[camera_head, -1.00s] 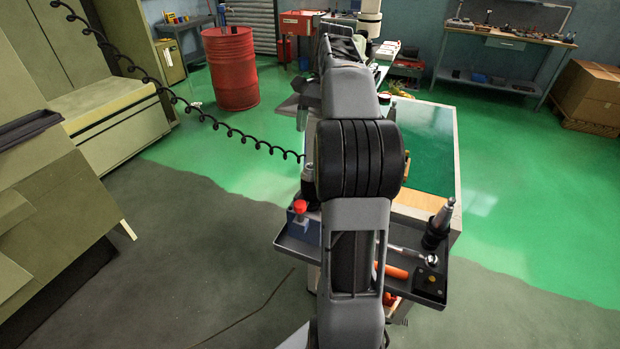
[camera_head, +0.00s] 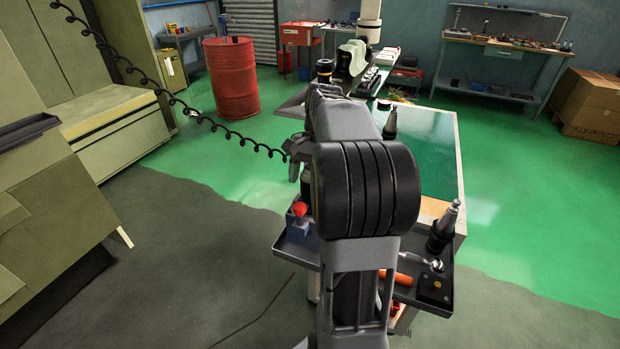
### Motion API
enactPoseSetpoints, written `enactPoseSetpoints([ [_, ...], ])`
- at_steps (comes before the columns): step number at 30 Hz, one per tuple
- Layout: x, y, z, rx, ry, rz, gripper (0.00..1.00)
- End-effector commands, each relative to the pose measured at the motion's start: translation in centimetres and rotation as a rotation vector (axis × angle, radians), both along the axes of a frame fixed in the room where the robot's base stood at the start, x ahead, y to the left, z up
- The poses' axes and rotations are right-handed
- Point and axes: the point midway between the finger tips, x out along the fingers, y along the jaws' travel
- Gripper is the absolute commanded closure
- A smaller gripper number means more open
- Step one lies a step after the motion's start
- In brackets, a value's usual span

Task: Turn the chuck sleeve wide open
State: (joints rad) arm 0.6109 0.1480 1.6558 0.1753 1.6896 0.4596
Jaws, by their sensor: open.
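My gripper (camera_head: 295,168) is partly visible as a small grey shape left of my arm, above the tray on the cart's near side. It is open, and most of it is hidden behind my arm. A dark upright cylinder (camera_head: 307,184), perhaps the chuck, stands just beside and below it. I cannot make out its sleeve or tell whether the gripper touches it. A blue block with a red knob (camera_head: 299,210) sits on the tray's left end, in front of the cylinder.
The tray (camera_head: 296,254) also holds a tapered tool holder (camera_head: 443,226), an orange-handled tool (camera_head: 397,277) and a black block (camera_head: 435,289). A coiled cord (camera_head: 230,128) hangs at left. Floor at right is clear.

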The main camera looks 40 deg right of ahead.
Motion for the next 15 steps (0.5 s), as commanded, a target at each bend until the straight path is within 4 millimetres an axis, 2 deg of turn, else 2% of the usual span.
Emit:
enactPoseSetpoints([
  [5,0.0,-0.01,0.02,0.0,0.0,0.0,0.22],
  [15,0.0,-0.01,0.03,0.0,0.0,0.0,0.54],
])
